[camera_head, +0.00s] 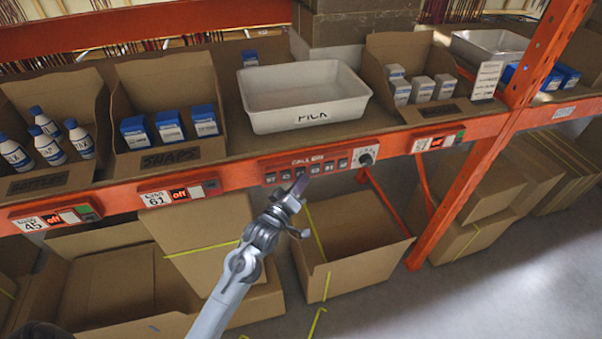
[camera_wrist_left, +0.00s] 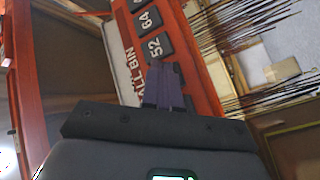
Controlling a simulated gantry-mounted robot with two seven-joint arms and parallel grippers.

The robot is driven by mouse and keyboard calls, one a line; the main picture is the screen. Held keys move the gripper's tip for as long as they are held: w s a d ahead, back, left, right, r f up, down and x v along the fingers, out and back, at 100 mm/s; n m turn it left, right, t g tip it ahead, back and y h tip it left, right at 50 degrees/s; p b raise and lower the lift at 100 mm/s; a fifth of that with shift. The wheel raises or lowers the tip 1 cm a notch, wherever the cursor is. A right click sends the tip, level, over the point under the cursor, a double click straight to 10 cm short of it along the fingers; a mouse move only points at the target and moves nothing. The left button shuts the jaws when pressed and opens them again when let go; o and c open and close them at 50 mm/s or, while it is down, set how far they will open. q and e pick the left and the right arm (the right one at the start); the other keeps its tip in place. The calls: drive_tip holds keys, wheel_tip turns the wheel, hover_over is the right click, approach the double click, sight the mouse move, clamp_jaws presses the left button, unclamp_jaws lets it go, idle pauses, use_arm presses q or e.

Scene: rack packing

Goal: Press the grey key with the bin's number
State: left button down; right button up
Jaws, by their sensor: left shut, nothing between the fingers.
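The call panel (camera_head: 318,165) is a red strip on the shelf's front beam, with a row of grey keys and a white "CALL BIN" label. In the left wrist view, the key marked 52 (camera_wrist_left: 158,47) and the key marked 64 (camera_wrist_left: 148,18) are readable. My left gripper (camera_head: 300,184) is shut and empty, its fingertips at the panel's lower edge in the head view, partly covering the keys. In the left wrist view its fingers (camera_wrist_left: 164,84) point at the panel close to key 52. I cannot tell whether they touch. My right gripper is not in view.
A white PICK tray (camera_head: 300,118) stands on the shelf above the panel. Cardboard bins hold bottles (camera_head: 45,133) and blue-white boxes (camera_head: 170,126). Bin tags on the beam read 45 (camera_head: 55,218) and 61 (camera_head: 180,193). A black-and-white knob (camera_head: 366,156) sits at the panel's right end.

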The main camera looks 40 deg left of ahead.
use_arm(q)
drive_tip(key=shift+w+a, duration=0.1)
drive_tip(key=shift+a, duration=0.1)
idle(0.5)
drive_tip(key=shift+d, duration=0.1)
drive_tip(key=shift+s+d+p, duration=0.35)
drive_tip(key=shift+d+p, duration=0.1)
drive_tip(key=shift+s+d, duration=0.1)
drive_tip(key=shift+d, duration=0.05)
drive_tip(key=shift+d, duration=0.15)
